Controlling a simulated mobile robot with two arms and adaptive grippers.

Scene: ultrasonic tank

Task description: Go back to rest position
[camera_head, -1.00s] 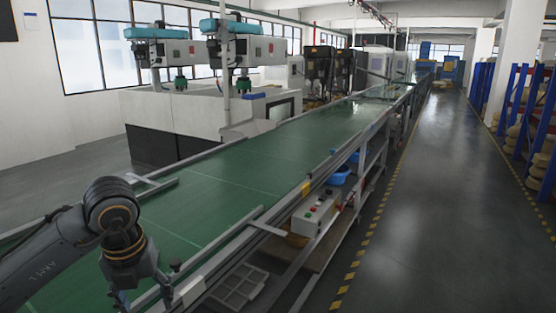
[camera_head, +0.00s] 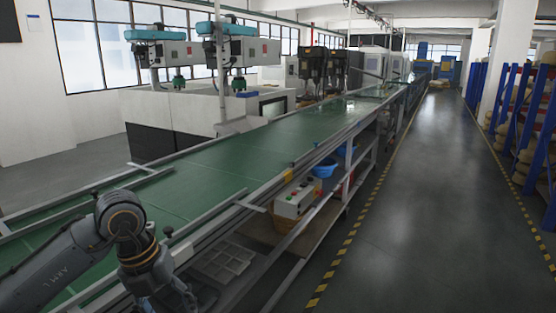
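My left arm comes in from the lower left, above the near end of the green conveyor belt (camera_head: 215,173). Its wrist points down and to the right. The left gripper (camera_head: 182,298) shows only partly at the bottom edge, dark and blurred against the frame below the belt. I cannot see whether its fingers are apart, and I see nothing held in it. My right arm and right gripper are out of view.
A metal side rail (camera_head: 215,213) edges the belt. Below it are a control box (camera_head: 293,200), a grey slotted tray (camera_head: 222,262) and a blue bin (camera_head: 324,168). A clear aisle (camera_head: 420,210) runs right of the conveyor, with blue shelving (camera_head: 525,120) beyond.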

